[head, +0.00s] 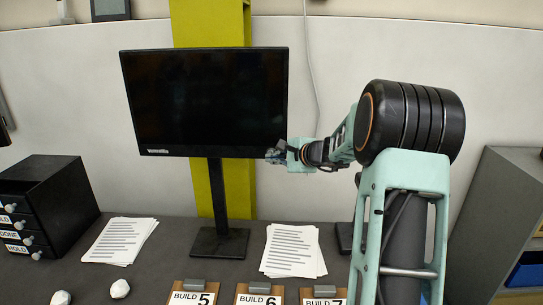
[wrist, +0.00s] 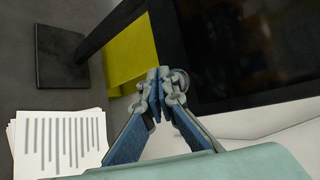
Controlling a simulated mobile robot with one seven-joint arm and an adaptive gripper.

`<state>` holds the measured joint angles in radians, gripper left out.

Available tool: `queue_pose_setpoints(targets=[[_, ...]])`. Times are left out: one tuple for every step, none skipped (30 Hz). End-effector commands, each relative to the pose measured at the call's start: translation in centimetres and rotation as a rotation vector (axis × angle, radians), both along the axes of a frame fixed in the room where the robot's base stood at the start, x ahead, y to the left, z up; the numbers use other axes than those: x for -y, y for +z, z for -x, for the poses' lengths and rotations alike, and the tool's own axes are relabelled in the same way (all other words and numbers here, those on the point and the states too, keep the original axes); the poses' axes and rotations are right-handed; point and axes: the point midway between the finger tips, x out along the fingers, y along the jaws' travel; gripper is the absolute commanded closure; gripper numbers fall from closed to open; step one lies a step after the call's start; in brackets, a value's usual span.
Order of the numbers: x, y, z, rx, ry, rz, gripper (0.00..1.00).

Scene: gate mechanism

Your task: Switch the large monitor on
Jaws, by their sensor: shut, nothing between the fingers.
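The large monitor (head: 205,100) stands on a black stand (head: 218,220) at the back of the desk, and its screen is dark. My gripper (head: 272,156) is at the monitor's lower right corner in the head view. In the wrist view my gripper (wrist: 160,72) is shut with its fingertips together and nothing between them. The dark monitor (wrist: 240,50) fills the upper right there, with its lower edge close to the fingers. I cannot tell whether the fingertips touch it. No power button can be made out; the gripper covers part of the corner.
A yellow-green panel (head: 238,185) stands behind the monitor. Paper stacks (head: 121,240) (head: 292,250) lie on the desk (head: 180,262). A black drawer unit (head: 62,195) is at left. Clipboards labelled BUILD (head: 258,297) line the front. A grey cabinet (head: 505,215) is at right.

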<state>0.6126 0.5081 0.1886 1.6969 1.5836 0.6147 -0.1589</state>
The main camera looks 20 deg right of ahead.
Motion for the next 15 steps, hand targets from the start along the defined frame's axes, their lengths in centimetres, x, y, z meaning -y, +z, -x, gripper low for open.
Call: queue_pose_setpoints(targets=[[0.00, 0.00, 0.00, 0.000, 0.000, 0.000, 1.00], [0.00, 0.00, 0.00, 0.000, 0.000, 0.000, 1.00], [0.00, 0.00, 0.00, 0.000, 0.000, 0.000, 1.00], [0.00, 0.00, 0.00, 0.000, 0.000, 0.000, 1.00], [0.00, 0.00, 0.00, 0.000, 0.000, 0.000, 1.00], [0.00, 0.00, 0.00, 0.000, 0.000, 0.000, 1.00], [0.00, 0.00, 0.00, 0.000, 0.000, 0.000, 1.00], [0.00, 0.00, 0.00, 0.000, 0.000, 0.000, 1.00], [0.00, 0.00, -0.01, 0.000, 0.000, 0.000, 1.00], [0.01, -0.01, -0.03, 0.000, 0.000, 0.000, 1.00], [0.02, -0.01, -0.08, 0.000, 0.000, 0.000, 1.00], [0.06, -0.04, -0.16, 0.000, 0.000, 0.000, 1.00], [0.08, -0.06, -0.24, 0.000, 0.000, 0.000, 1.00], [0.12, -0.06, -0.33, 0.000, 0.000, 0.001, 1.00], [0.19, -0.06, -0.48, 0.000, 0.000, 0.001, 1.00]])
